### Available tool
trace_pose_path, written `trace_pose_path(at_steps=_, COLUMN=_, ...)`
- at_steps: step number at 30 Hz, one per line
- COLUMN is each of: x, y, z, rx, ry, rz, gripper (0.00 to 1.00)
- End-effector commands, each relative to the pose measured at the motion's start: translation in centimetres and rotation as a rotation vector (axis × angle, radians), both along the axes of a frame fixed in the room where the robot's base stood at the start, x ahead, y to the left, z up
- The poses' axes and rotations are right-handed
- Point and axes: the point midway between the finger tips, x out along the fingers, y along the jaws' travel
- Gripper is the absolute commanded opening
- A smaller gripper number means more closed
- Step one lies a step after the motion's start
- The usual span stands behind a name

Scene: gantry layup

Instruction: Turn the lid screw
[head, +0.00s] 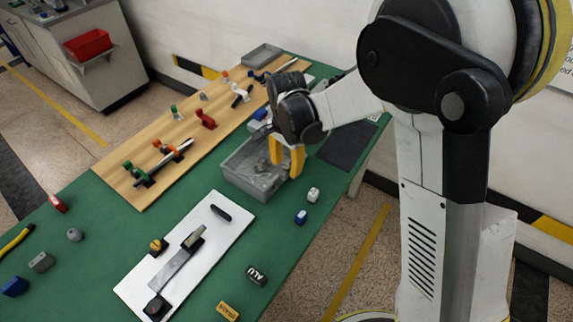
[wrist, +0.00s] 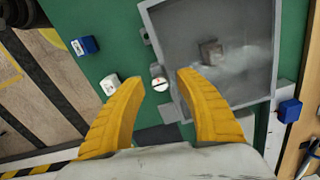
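The lid screw (wrist: 159,84) is a small round white head with a dark slot and a red mark, beside the edge of a grey box (wrist: 268,40). In the wrist view it lies between the two yellow fingertips of my gripper (wrist: 160,80), with a gap on both sides. My gripper is open and empty. In the head view my gripper (head: 286,158) is at the right side of the grey box (head: 243,183), and the screw is hidden there. The box top looks glossy, and a brownish block (wrist: 212,53) shows within its outline. I cannot tell the fingertips' height above the screw.
A white block (head: 313,194) and a blue block (head: 301,217) stand on the green table near the box. A blue item (head: 258,114) is behind it. A wooden board (head: 125,170) with several fixtures and a white plate (head: 235,217) lie left and in front.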

Motion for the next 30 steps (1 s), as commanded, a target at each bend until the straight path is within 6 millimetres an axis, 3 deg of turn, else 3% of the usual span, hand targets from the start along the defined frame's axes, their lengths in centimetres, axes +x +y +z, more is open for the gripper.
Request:
trace_pose_path(at_steps=1, x=0.0, y=0.0, z=0.01, rx=0.0, ry=0.0, rz=0.0, gripper=0.28)
trace_pose_path(at_steps=4, x=0.0, y=0.0, z=0.02, rx=0.0, ry=0.0, rz=0.0, gripper=0.0)
trace_pose_path(at_steps=17, x=0.0, y=0.0, z=0.03, rx=0.0, ry=0.0, rz=0.049, gripper=0.0)
trace_pose_path(at_steps=30, x=0.01, y=0.01, z=0.03, rx=0.0, ry=0.0, rz=0.383, gripper=0.0)
